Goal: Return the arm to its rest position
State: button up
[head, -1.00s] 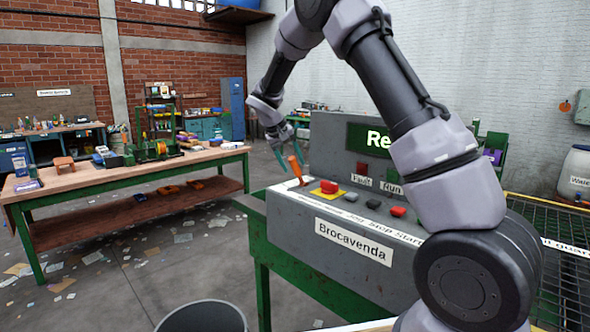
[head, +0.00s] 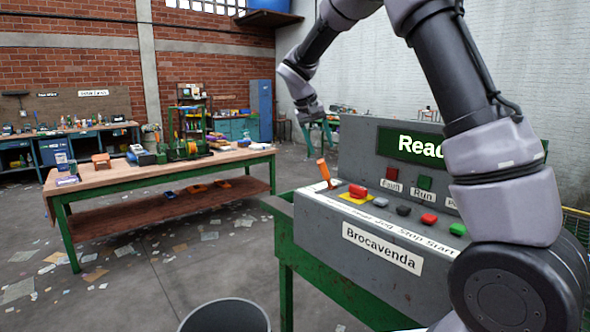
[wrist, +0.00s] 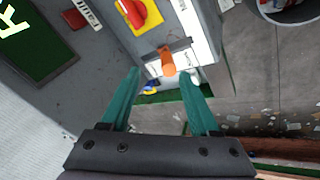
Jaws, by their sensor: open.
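My gripper (wrist: 160,75) is open and empty, with its two green fingers apart in the wrist view. In the head view the end of my arm (head: 312,112) is above the left end of a grey control panel (head: 315,240). An orange lever handle (head: 323,170) stands tilted at that end of the panel. In the wrist view the orange handle (wrist: 167,62) shows between and beyond the fingertips; no contact is visible. In the head view my arm crosses the right side and hides part of the panel and its green display (head: 412,144).
The panel has a red button on a yellow plate (head: 357,192), more buttons, and lamps. A grey bin (head: 225,315) stands on the floor in front. A wooden workbench (head: 120,186) with tools is at left. The floor between bench and panel has scattered paper.

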jog(key=s+d+r+m+y, duration=0.1)
jog(key=s+d+r+y, duration=0.1)
jog(key=s+d+r, duration=0.45)
jog(key=s+d+r+m+y, duration=0.1)
jog(key=s+d+r+y, duration=0.15)
jog(key=s, duration=0.65)
jog(key=s+d+m+t, duration=0.1)
jog(key=s+t, duration=0.1)
jog(key=s, duration=0.7)
jog(key=s+d+m+t+y, duration=0.1)
jog(key=s+t, duration=0.1)
jog(key=s, duration=0.6)
jog(key=shift+s+d+f, duration=0.15)
jog(key=shift+s+d, duration=0.15)
jog(key=shift+s, duration=0.1)
jog(key=shift+y, duration=0.25)
